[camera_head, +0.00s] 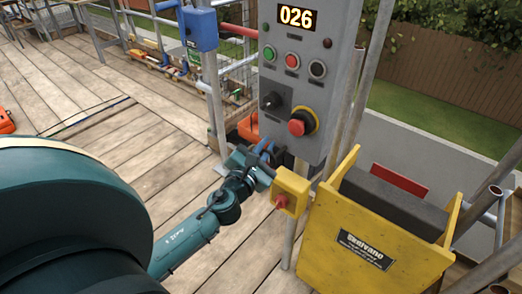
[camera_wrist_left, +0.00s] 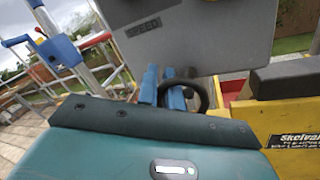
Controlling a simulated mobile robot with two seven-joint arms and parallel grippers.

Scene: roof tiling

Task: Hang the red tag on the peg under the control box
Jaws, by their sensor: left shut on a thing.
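The grey control box (camera_head: 306,80) stands upright in the head view, with buttons and a black knob on its front. My left gripper (camera_head: 265,152) is just below its lower left edge. In the left wrist view, its blue fingers (camera_wrist_left: 162,92) are shut on a dark ring (camera_wrist_left: 206,96), close below the box (camera_wrist_left: 195,38). I cannot tell whether this ring belongs to the red tag. No red tag can be made out clearly, and no peg is clearly visible under the box. My right gripper is not in view.
A small yellow box with a red knob (camera_head: 291,192) is close right of the gripper. A yellow hopper (camera_head: 375,235) stands at the right. A blue box (camera_head: 199,29) sits on a post behind. An orange object (camera_head: 249,127) shows behind the gripper. Plank floor is open at left.

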